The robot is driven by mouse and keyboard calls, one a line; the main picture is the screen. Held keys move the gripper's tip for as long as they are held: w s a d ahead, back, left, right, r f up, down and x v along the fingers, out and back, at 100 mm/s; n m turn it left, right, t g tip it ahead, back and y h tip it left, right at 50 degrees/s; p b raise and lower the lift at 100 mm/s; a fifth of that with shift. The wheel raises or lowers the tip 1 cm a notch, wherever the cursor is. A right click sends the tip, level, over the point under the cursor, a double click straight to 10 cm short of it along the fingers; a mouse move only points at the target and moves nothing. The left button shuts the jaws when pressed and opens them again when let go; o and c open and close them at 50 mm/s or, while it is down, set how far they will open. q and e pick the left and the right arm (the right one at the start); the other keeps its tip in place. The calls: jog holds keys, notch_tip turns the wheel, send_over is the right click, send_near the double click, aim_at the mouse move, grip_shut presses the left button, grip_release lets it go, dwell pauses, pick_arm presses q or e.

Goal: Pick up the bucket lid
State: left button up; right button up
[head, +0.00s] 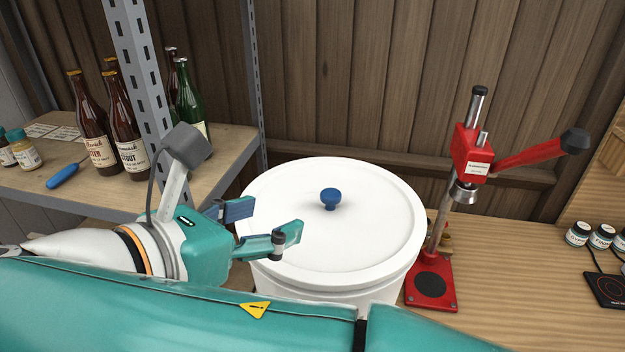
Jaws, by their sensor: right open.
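The white bucket lid (370,225) lies flat on top of the white bucket (345,295), with a round blue knob (330,197) at its middle. My right gripper (268,221) is open and empty, its fingers pointing right over the lid's left edge. The knob stands to the right of the fingertips, apart from them. I cannot tell whether the fingers touch the lid. The arm and gripper hide the lower left of the bucket. My left gripper is not in view.
A red bottle capper (473,150) stands close to the bucket's right, its lever pointing right. Brown and green bottles (128,140) stand on the left shelf behind a grey metal post (140,75). Small jars (600,236) and a black scale (608,288) are at far right.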

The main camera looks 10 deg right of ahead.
send_near(328, 195)
jog(key=x, duration=0.5)
jog(key=shift+d+r, duration=0.1)
jog(key=shift+d, duration=0.05)
jog(key=shift+p+x, duration=0.5)
jog(key=shift+x, duration=2.45)
grip_shut()
